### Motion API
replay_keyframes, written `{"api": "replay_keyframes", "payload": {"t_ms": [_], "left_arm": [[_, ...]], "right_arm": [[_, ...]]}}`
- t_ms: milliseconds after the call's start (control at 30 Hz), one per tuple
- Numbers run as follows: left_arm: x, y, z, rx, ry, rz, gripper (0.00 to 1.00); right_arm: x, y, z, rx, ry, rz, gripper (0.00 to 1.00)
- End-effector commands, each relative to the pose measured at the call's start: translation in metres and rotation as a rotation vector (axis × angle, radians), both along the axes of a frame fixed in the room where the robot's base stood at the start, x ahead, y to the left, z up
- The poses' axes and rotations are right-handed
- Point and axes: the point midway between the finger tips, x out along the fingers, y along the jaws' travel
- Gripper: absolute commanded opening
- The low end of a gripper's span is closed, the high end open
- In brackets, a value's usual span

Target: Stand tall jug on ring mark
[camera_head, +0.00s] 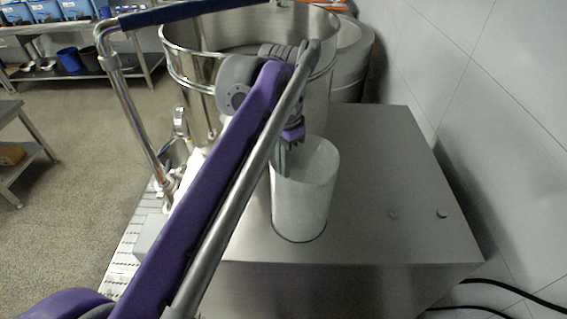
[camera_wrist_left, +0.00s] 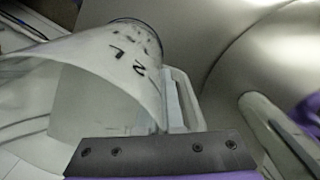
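The tall jug (camera_head: 306,195), whitish and translucent, stands upright on the steel cabinet top. A thin dark curved line, the ring mark (camera_head: 300,241), shows along the near side of its foot. In the left wrist view the jug (camera_wrist_left: 95,75) has black markings and a pale handle (camera_wrist_left: 188,98) on its side, and a dark ring (camera_wrist_left: 140,23) edges its foot. My left gripper (camera_head: 283,162) points down at the jug's far-left rim, beside the handle. Whether its fingers close on the handle is hidden. My right gripper is not in view.
A large shiny steel bowl (camera_head: 190,65) stands close behind the gripper. The steel cabinet top (camera_head: 375,165) is free to the right, apart from two small knobs. A wall (camera_head: 500,130) bounds the right side. Black cables lie at the lower right.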

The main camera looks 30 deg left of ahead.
Motion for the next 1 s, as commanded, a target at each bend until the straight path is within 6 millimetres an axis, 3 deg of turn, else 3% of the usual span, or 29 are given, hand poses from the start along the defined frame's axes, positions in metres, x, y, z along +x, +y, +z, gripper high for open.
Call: {"api": "replay_keyframes", "payload": {"t_ms": [33,200,567,667,1000], "left_arm": [[0.000,0.000,-0.002,0.000,0.000,0.000,0.05],[0.000,0.000,-0.001,0.000,0.000,0.000,0.33],[0.000,0.000,0.005,0.000,-0.001,0.000,0.33],[0.000,0.000,0.018,0.000,-0.001,0.000,0.33],[0.001,0.001,0.091,0.000,-0.001,0.000,0.33]], "right_arm": [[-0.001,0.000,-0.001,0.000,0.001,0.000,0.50],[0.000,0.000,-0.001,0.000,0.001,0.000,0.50],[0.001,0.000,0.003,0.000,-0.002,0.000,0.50],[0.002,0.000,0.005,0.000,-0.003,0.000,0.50],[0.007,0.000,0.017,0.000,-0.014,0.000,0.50]]}}
